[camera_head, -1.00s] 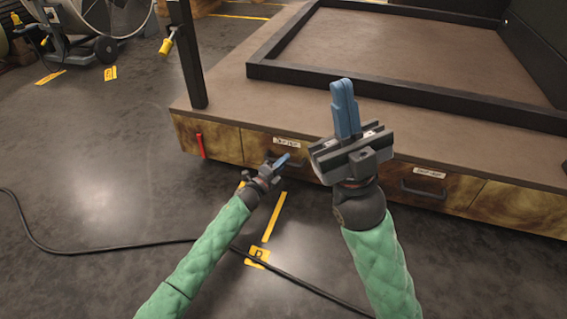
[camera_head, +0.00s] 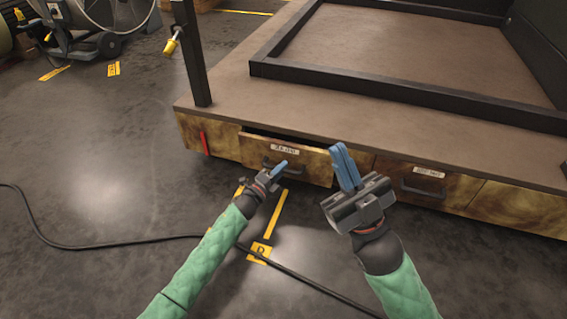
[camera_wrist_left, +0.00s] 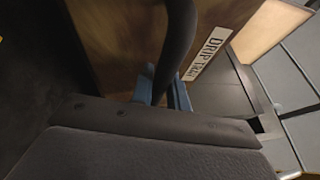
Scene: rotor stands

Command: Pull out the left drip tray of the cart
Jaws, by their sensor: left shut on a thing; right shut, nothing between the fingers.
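The left drip tray (camera_head: 308,163) is a drawer in the front of the cart, with a brown front, a white label and a dark handle. It stands partly out, with a dark gap showing above its front. My left gripper (camera_head: 279,170) is shut on its handle (camera_wrist_left: 178,45); in the left wrist view the blue fingers lie around the dark handle below the "DRIP" label (camera_wrist_left: 207,53). My right gripper (camera_head: 345,167) is shut and empty, fingers pointing up, in front of the cart. The right drip tray (camera_head: 452,190) is closed flush, with its own handle (camera_head: 423,188).
The cart top (camera_head: 225,86) carries a black frame (camera_head: 400,92) and a black post (camera_head: 191,55). A red handle (camera_head: 205,143) hangs at the cart's left front. A black cable (camera_head: 120,245) crosses the floor. A fan (camera_head: 90,25) stands at the back left.

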